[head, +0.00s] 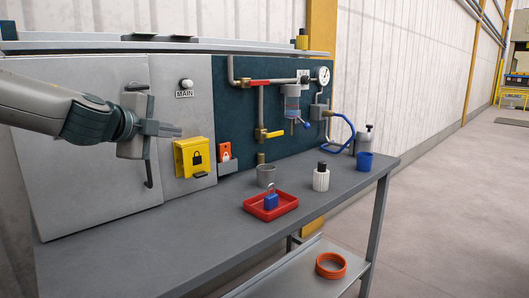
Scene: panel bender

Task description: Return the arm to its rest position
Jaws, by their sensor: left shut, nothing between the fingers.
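My left arm (60,110) comes in from the left. Its gripper (178,130) is shut and empty, with the fingers pointing right. It is in front of the grey cabinet panel, above and left of the yellow lock box (194,157) and below the MAIN label (184,94). Whether it touches the panel cannot be told. My right gripper is not in view.
A bench (120,246) carries a red tray (252,212) with a blue padlock (271,201), a grey cup (266,176), a white bottle (321,180) and a blue cup (364,161). Pipes with a red-handled valve (254,82) stand behind. An orange ring (331,271) lies on the lower shelf.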

